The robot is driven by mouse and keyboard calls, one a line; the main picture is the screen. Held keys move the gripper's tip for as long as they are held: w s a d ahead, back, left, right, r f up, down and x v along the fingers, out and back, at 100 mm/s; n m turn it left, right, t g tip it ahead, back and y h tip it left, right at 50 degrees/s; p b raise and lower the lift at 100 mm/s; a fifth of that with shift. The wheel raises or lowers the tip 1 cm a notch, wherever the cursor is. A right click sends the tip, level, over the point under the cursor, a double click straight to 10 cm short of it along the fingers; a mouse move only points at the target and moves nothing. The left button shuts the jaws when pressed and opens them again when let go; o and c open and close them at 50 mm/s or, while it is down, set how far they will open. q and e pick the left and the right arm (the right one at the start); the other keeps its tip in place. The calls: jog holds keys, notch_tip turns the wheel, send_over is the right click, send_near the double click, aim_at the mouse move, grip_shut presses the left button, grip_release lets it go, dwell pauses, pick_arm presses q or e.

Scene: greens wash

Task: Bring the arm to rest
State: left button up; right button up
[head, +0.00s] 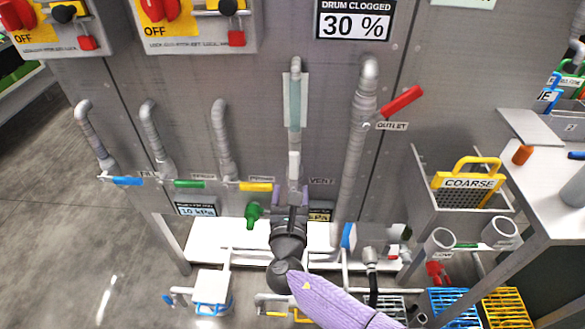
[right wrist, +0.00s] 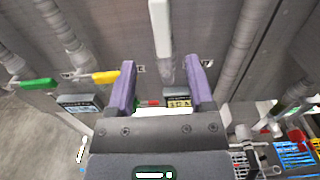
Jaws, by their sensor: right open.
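My right arm (head: 345,303) comes up from the bottom, with a purple link and a dark wrist. My right gripper (head: 291,194) is open, its purple fingers pointing up at the panel below a white handle. In the right wrist view, the gripper (right wrist: 162,85) has a clear gap between its fingers and holds nothing. The white handle (right wrist: 160,28) stands upright beyond the fingertips, in line with the vent pipe; I cannot tell the exact distance to it. My left gripper is not in view.
The grey panel (head: 330,80) carries pipes with blue (head: 127,181), green (head: 189,184) and yellow (head: 255,186) handles. A tilted red handle (head: 402,101) is at OUTLET. A COARSE basket (head: 468,181) and a white bench (head: 560,165) stand right. Open floor (head: 50,230) lies left.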

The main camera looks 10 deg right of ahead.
jog(key=shift+s+a, duration=0.15)
jog(key=shift+s, duration=0.3)
jog(key=s+d+f+m+g+y, duration=0.1)
jog(key=s+d+f+m+g, duration=0.1)
jog(key=s+f+m+g, duration=0.5)
jog(key=s+d+f+m+g, duration=0.1)
jog(key=s+d+f+m, duration=0.1)
jog(key=s+f, duration=0.6)
jog(key=s+d+f+m+g+y, duration=0.1)
jog(key=s+d+f+m+g, duration=0.25)
jog(key=f, duration=0.75)
jog(key=s+f+m+g+y, duration=0.1)
jog(key=s+f+m+g, duration=0.1)
jog(key=s+m, duration=0.7)
jog(key=s+d+f+m+g+y, duration=0.1)
jog(key=s+f+m+g, duration=0.2)
jog(key=s+m, duration=0.6)
jog(key=s+f, duration=0.1)
jog(key=s, duration=0.6)
jog(key=shift+s+d+f+y, duration=0.2)
jog(key=shift+s+d+y, duration=0.1)
jog(key=shift+s+y, duration=0.1)
jog(key=shift+w+g, duration=0.1)
jog(key=shift+g, duration=0.15)
